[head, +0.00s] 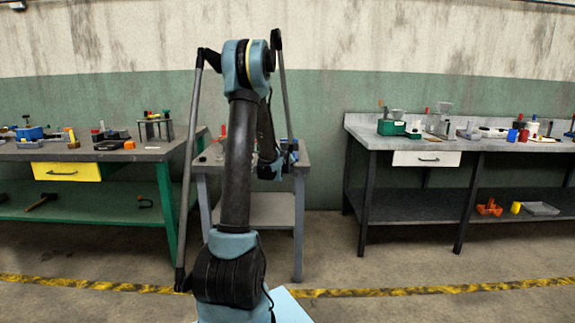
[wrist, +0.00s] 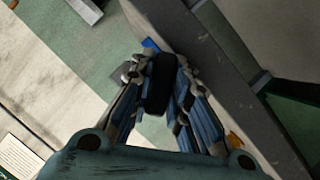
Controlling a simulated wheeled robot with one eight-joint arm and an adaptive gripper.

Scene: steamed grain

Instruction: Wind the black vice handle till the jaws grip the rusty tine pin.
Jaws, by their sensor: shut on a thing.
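My gripper (wrist: 157,74) is shut on a dark rounded piece, the black vice handle (wrist: 157,90), which sits between its two blue fingers in the wrist view. A bit of blue (wrist: 150,44) shows just beyond the fingertips, perhaps part of the vice. In the head view my gripper (head: 288,157) is low over the right side of the small middle table. My arm and gripper cover most of the vice there. I cannot make out the jaws or the rusty tine pin in either view.
The small grey table (head: 203,161) stands between a left bench (head: 100,153) with a yellow drawer (head: 66,172) and a long right bench (head: 364,131). Both benches carry several tools and blocks. A red item (head: 222,130) stands on the small table. The wall is close behind.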

